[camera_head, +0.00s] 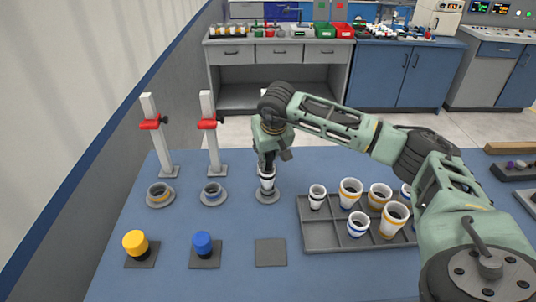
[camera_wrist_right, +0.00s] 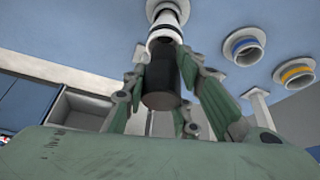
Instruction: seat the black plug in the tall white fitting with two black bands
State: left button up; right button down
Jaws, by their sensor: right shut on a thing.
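The tall white fitting (camera_head: 267,183) with dark banding stands upright on a grey round base, right of two low banded rings. In the wrist view its white rim (camera_wrist_right: 165,34) shows at the top. The black plug (camera_wrist_right: 163,78) is between the fingers of my right gripper (camera_head: 267,163), which is shut on it. The plug is in line with the fitting and its end meets the rim; I cannot tell how far it is inside. In the head view the gripper mostly hides the plug. My left gripper is not in view.
A grey divided tray (camera_head: 318,238) with several white fittings lies to the right. A yellow plug (camera_head: 135,242) and a blue plug (camera_head: 203,243) sit on pads, beside an empty pad (camera_head: 270,253). Two white posts (camera_head: 211,150) with red clamps stand behind the low rings.

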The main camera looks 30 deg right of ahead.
jog(key=shift+f+b, duration=0.75)
jog(key=shift+f, duration=0.35)
dwell(0.3)
jog(key=c, duration=1.3)
grip_release()
jog(key=shift+r, duration=0.1)
jog(key=v, duration=1.2)
